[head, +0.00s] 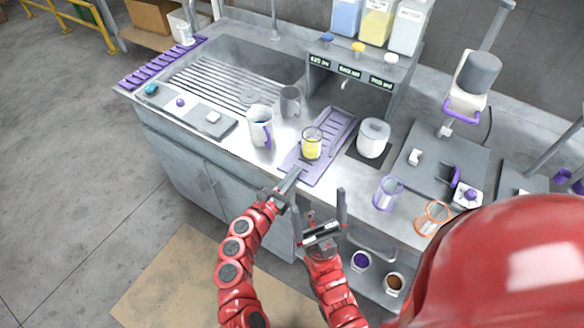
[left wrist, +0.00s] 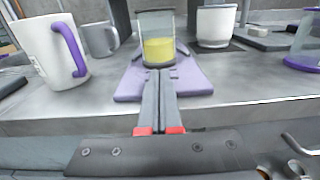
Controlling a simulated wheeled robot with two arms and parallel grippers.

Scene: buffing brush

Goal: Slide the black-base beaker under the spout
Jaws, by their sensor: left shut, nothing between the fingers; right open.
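The black-base beaker (head: 311,145) is clear glass with yellow liquid and stands upright on the purple tray (head: 301,173). In the left wrist view the beaker (left wrist: 158,45) is straight ahead, its dark base at the fingertips. The dispenser spout (head: 345,85) is behind it, farther back and to the right, above the tray's far end. My left gripper (head: 296,173) is shut and empty, low over the tray's near end. Its fingertips (left wrist: 160,72) point at the beaker; I cannot tell whether they touch it. My right gripper (head: 319,193) is open and empty, in front of the counter.
A white mug with a purple handle (head: 259,127) and a grey mug (head: 290,102) stand left of the beaker. A white cup (head: 373,138) stands to its right. Purple-rimmed (head: 387,193) and orange-rimmed (head: 433,218) beakers are near the front edge. The sink (head: 228,75) is back left.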

